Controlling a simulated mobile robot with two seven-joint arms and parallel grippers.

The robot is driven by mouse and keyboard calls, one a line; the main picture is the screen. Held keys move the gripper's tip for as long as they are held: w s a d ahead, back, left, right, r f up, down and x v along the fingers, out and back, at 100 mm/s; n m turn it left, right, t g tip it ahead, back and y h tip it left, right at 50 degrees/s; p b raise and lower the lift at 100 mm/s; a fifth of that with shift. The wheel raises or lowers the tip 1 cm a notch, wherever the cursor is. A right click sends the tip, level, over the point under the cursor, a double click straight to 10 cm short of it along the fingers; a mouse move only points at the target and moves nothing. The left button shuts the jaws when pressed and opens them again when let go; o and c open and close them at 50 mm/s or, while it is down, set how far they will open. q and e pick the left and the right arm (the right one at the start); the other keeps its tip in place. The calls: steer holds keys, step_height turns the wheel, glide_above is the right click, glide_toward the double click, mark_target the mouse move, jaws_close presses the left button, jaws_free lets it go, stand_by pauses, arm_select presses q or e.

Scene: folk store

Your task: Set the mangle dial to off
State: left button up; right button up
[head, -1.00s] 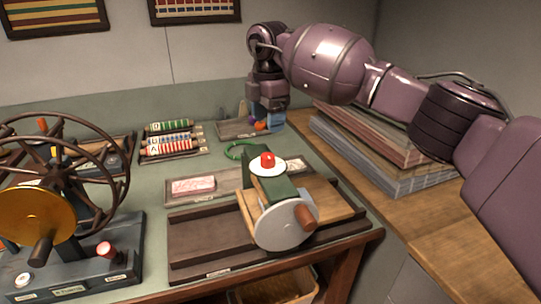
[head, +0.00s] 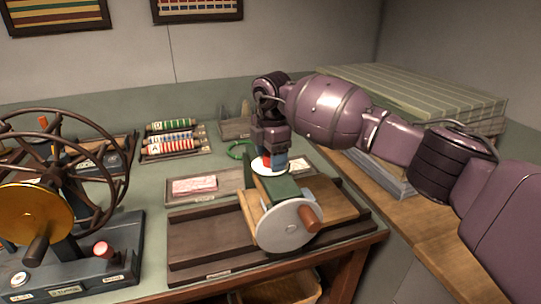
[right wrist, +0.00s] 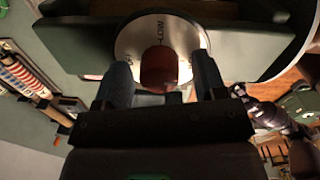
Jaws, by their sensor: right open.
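The mangle (head: 284,190) is a green body with a grey disc and brown handle on its front. On its top is a white dial plate (head: 266,170) with a red knob (head: 264,158). In the right wrist view the knob (right wrist: 158,68) stands on the round plate (right wrist: 135,42), which reads "LOW" above it; lettering at the left is partly hidden. My right gripper (head: 271,160) is open over the dial. Its two fingers (right wrist: 162,78) are on either side of the knob; contact cannot be told. My left gripper is out of view.
A large spoked wheel machine (head: 60,190) stands at the left. Stacked sheets (head: 420,95) are at the right behind my arm.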

steer(key=c, duration=0.9)
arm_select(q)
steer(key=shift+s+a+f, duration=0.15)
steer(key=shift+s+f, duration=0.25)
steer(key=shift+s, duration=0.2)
arm_select(e)
steer(key=shift+c, duration=0.2)
